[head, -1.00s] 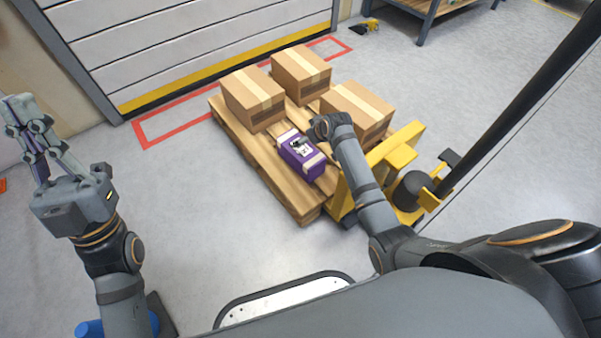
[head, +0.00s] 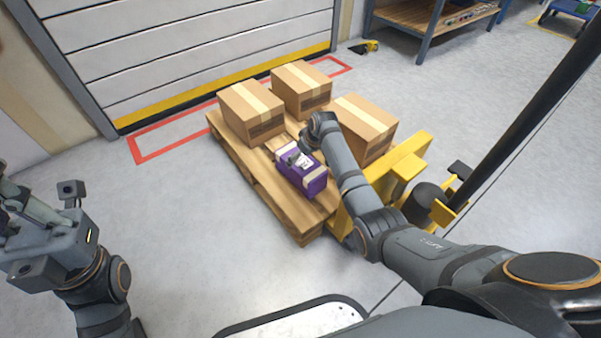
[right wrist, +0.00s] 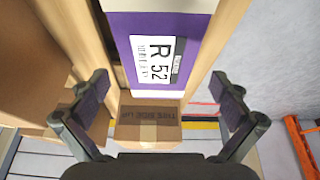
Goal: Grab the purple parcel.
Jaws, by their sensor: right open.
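The purple parcel (head: 315,186) lies on the wooden pallet (head: 262,192), near its front edge, with pale bands and a white label. In the right wrist view the parcel (right wrist: 196,30) fills the top middle, its label reading "R 52". My right gripper (right wrist: 160,100) is open, its two fingers apart with nothing between them touching the parcel. In the head view my right arm reaches over the pallet and its wrist hides most of the gripper. My left gripper (head: 42,205) is at the left edge, away from the pallet, partly cut off.
Three cardboard boxes (head: 252,112), (head: 300,90), (head: 366,128) stand on the pallet behind and beside the parcel. A yellow pallet jack (head: 400,170) is at the pallet's right. A shutter door (head: 190,50) is behind. The floor on the left is clear.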

